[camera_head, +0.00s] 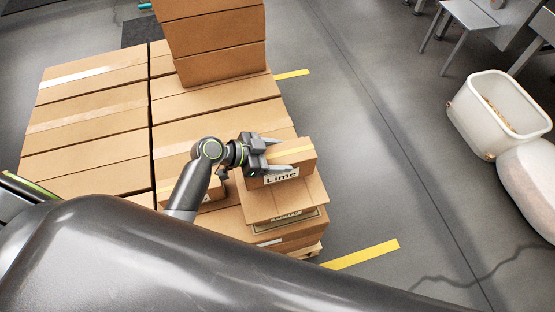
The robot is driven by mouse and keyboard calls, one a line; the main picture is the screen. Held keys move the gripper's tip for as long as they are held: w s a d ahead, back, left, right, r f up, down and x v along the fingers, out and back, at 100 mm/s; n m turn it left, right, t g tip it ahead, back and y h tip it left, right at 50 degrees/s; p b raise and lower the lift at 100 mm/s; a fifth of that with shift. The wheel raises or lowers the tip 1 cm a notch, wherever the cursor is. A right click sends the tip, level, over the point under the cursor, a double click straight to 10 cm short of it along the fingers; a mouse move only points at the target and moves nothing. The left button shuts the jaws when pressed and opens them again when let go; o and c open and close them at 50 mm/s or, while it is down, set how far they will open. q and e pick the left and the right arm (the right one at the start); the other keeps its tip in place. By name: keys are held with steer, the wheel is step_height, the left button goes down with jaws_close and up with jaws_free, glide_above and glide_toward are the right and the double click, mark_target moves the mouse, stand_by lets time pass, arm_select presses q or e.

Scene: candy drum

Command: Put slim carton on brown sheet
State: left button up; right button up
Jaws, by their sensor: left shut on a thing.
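The slim carton (297,168) is a brown box with yellow tape on top and a "Lime" label on its front side. My left gripper (268,155) is shut on it from the left. The brown sheet (302,200) is a flat piece of cardboard on the front right of the stack. The carton is over the back part of this sheet; whether it touches the sheet or hangs just above it I cannot tell. My right gripper is not in view.
Big cartons (90,120) fill the pallet to the left and behind. A taller stack (215,45) stands at the back. Another small carton (210,194) is partly hidden by my left arm. A white bin (492,115) stands at the right on open grey floor.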

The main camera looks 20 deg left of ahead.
arm_select(q)
steer(key=shift+f, duration=1.3)
steer(key=o, duration=1.3)
steer(key=shift+c, duration=0.2)
steer(key=b+v, duration=0.1)
steer(key=v, duration=1.1)
steer(key=shift+s, duration=0.1)
